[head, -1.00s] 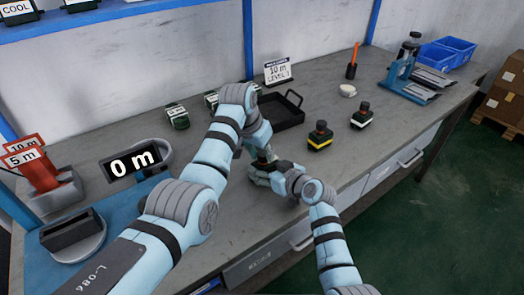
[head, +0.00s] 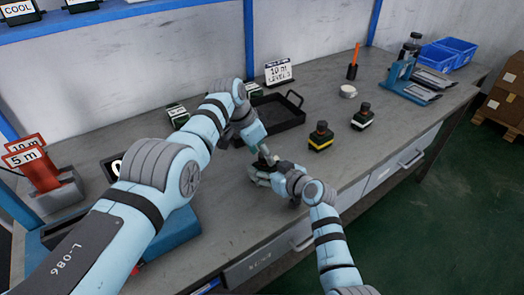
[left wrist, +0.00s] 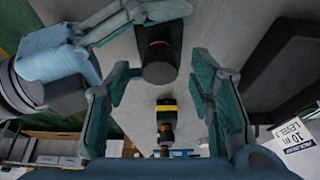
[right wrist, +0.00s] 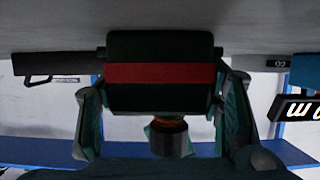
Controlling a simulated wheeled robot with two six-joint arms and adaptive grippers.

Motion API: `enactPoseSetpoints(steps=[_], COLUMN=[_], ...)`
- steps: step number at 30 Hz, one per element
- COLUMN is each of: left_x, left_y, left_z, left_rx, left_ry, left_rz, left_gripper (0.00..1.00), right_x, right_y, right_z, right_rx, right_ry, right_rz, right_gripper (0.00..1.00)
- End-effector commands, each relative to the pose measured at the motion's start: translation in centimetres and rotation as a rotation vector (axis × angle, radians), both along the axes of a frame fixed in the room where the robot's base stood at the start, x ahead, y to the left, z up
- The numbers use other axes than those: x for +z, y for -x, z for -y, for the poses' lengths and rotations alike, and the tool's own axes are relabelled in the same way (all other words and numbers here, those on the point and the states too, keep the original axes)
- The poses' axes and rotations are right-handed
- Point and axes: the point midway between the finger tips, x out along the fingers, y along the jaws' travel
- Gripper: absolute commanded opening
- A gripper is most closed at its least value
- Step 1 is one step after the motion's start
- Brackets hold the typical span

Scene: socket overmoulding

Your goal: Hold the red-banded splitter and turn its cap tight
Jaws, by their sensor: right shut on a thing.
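The red-banded splitter is a dark block with a red band (right wrist: 160,75), held between the fingers of my right gripper (right wrist: 162,110) in the right wrist view. Its dark cap with an orange ring (right wrist: 168,138) is on the block's lower side in that view. The cap also shows in the left wrist view (left wrist: 159,62), between and just beyond the fingertips of my left gripper (left wrist: 162,75), which is open with gaps on both sides. In the head view both grippers meet near the bench's middle, and the splitter is mostly hidden by them.
A yellow-banded splitter (head: 320,137) and another, pale-banded splitter (head: 362,117) stand to the right. A black tray (head: 285,119) lies behind my grippers, beside a level sign (head: 279,71). A blue press (head: 408,80) stands at the back right. The bench front is clear.

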Motion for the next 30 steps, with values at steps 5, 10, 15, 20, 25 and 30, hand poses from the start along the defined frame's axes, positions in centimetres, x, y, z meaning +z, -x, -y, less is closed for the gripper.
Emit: enactPoseSetpoints(steps=[5, 10, 15, 20, 25, 30], left_x=[0.0, 0.9, 3.8, 8.3, 10.8, 11.1], left_y=[0.0, 0.0, 0.8, 1.8, 2.5, 2.6], left_z=[0.0, -0.2, -1.3, -2.9, -3.7, -3.8], left_rx=[0.001, 0.0, 0.003, 0.002, 0.0, 0.0], left_ry=[0.0, 0.002, 0.001, 0.0, 0.0, -0.001], left_rz=[0.0, 0.002, 0.007, 0.004, 0.001, -0.001], left_gripper=[0.49, 0.49, 0.49, 0.49, 0.49, 0.49], right_x=[-0.1, -0.1, 0.0, 0.0, 0.0, 0.0], right_y=[0.0, 0.0, 0.0, 0.0, 0.0, 0.0], right_z=[0.0, 0.0, 0.0, 0.0, 0.0, 0.0], right_rx=[0.001, 0.001, 0.001, 0.001, 0.001, 0.0], right_ry=[0.001, 0.0, 0.0, 0.0, 0.0, -0.001], right_rz=[-0.002, -0.001, -0.001, 0.0, 0.0, 0.001], right_gripper=[0.3, 0.3, 0.3, 0.3, 0.3, 0.3])
